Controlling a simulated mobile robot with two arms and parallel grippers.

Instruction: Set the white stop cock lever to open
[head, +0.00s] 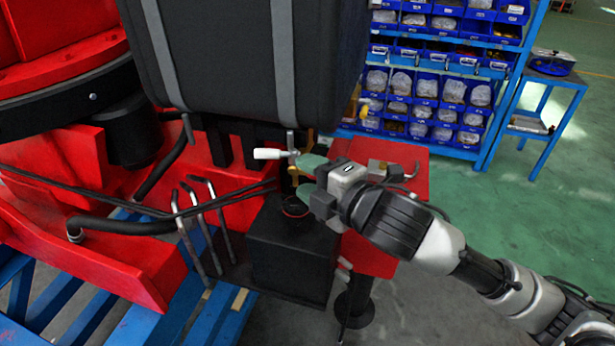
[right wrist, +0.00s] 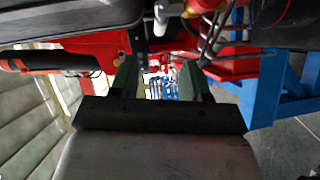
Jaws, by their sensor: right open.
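The white stop cock lever (head: 268,153) sticks out to the left below the large black tank, roughly level. Its white grip is in plain view; a brass-coloured fitting (head: 297,172) lies just below and right of it. My right gripper (head: 303,178) is open, just right of and slightly below the lever, with one green-grey finger above the other. It does not hold the lever; whether a finger touches the fitting, I cannot tell. In the right wrist view the two fingers (right wrist: 158,75) stand apart with nothing gripped between them. My left gripper is out of view.
The black tank (head: 240,60) with grey straps hangs directly above. A black box (head: 292,255) stands below the gripper. Bent metal rods (head: 205,230) and black hoses are at the left. Red crane parts surround the spot.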

